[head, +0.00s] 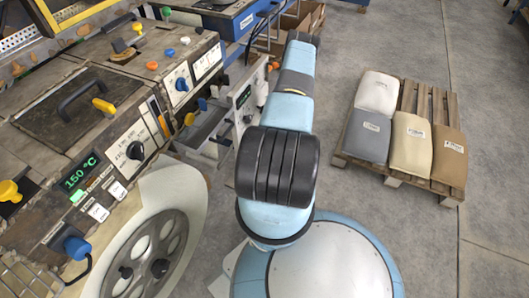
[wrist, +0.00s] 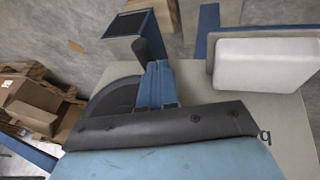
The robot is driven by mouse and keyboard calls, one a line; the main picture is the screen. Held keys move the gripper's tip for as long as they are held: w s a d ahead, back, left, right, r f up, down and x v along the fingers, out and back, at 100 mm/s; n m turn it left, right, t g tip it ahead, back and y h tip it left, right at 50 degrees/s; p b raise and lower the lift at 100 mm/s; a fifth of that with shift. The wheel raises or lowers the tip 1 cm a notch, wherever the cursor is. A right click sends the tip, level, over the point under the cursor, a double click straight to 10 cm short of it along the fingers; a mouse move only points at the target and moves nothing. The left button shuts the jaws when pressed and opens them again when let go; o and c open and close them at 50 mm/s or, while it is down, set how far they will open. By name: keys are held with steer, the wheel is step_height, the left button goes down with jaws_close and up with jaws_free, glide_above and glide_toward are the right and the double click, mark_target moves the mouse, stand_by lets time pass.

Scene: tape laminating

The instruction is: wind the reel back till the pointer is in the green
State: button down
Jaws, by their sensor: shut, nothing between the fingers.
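The reel (head: 152,262) is a grey spoked wheel with round holes and a small dark knob, at the lower left of the head view. A pale sheet curves around it. It is cut off by the bottom edge. I cannot make out a pointer or a green zone. My gripper (wrist: 158,66) shows in the wrist view as two blue fingers side by side above a dark bar, shut and empty. It is away from the reel, and my arm hides it in the head view. The reel is not recognisable in the wrist view.
The worn machine (head: 95,105) fills the left, with a green 150 °C display (head: 80,172), a black dial (head: 135,150), a blue knob (head: 76,247) and yellow knobs. A pallet (head: 447,197) with several sacks stands at right. Floor between pallet and arm is clear.

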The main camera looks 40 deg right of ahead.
steer(key=shift+w+d+f, duration=0.25)
steer(key=shift+d+f, duration=0.15)
steer(key=shift+d, duration=0.15)
steer(key=shift+d, duration=0.1)
